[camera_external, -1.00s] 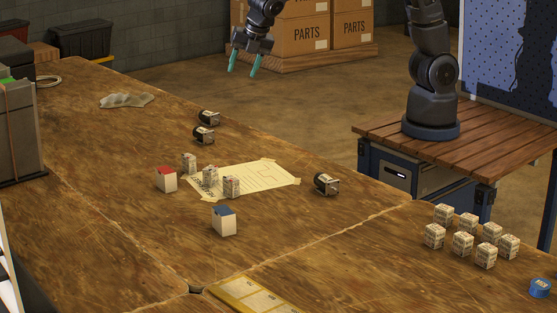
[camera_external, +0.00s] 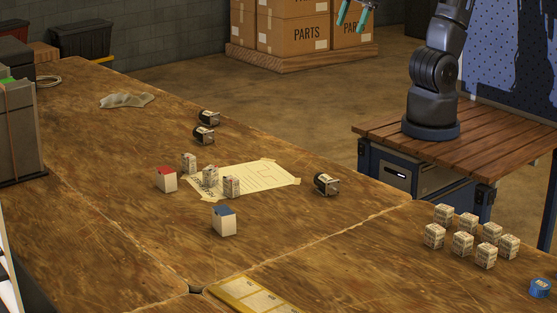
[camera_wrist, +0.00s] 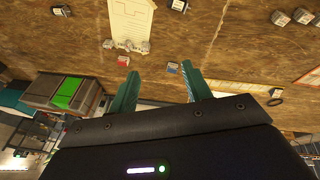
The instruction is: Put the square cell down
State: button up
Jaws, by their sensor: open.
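My gripper (camera_external: 354,18) is open and empty, high above the floor behind the bench and partly cut off by the top edge of the external view. In the wrist view its teal fingers (camera_wrist: 160,72) are spread with nothing between them. Three small square printed blocks (camera_external: 231,187) stand on the bench by the paper sheet (camera_external: 268,174); which block the task calls the square cell I cannot tell. A white block with a blue top (camera_external: 224,221) stands in front of the sheet. A white block with a red top (camera_external: 166,180) stands to its left.
Dark cylinders (camera_external: 326,184) lie right of the sheet and behind it. Several printed blocks (camera_external: 463,243) stand at the front right, near a blue round tin (camera_external: 540,288). A yellow card (camera_external: 250,296) lies at the front edge. The bench's middle left is clear.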

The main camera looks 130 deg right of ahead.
jog(key=s+a+m+y, duration=0.1)
jog(key=s+a, duration=0.3)
jog(key=s, duration=0.5)
jog(key=shift+s+a+f+m+t, duration=0.3)
jog(key=shift+a+f+m+t, duration=0.1)
jog(key=shift+m, duration=0.5)
